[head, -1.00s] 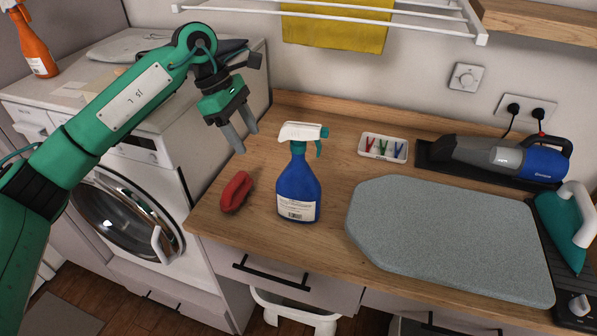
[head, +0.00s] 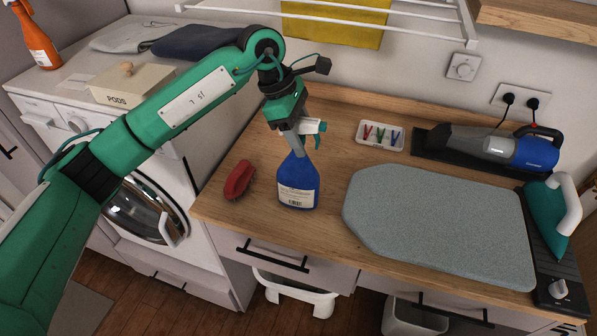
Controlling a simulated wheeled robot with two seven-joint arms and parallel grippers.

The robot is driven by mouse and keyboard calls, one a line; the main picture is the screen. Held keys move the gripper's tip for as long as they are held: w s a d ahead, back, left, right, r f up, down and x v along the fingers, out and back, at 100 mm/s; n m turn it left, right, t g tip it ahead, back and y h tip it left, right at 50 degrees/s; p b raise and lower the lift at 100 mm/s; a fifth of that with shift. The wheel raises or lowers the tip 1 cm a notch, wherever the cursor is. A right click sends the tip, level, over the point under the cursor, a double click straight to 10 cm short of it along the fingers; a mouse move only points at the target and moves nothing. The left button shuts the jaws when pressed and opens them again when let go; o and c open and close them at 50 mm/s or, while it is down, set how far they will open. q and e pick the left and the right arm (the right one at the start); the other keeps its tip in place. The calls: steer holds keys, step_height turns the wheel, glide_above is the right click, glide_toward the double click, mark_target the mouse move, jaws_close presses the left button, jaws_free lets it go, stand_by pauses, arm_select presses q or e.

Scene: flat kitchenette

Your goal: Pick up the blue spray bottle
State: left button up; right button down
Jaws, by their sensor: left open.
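The blue spray bottle (head: 299,183) stands upright on the wooden counter, with a white and teal spray head (head: 314,127) and a white label. My left gripper (head: 299,143) is at the bottle's upper part, fingers pointing down, and covers part of the neck and spray head. Its jaws are open. I cannot tell whether a finger touches the bottle. My right gripper is not in view.
A red brush (head: 239,180) lies left of the bottle. A grey ironing pad (head: 440,228) covers the counter to the right. A white tray with coloured clips (head: 380,135) and a handheld vacuum (head: 490,147) stand behind. A drying rack (head: 400,35) hangs above.

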arm_select(q)
steer(key=shift+d+f, duration=0.1)
steer(key=shift+f, duration=0.5)
jaws_close()
steer(key=shift+r, duration=0.1)
stand_by(0.9)
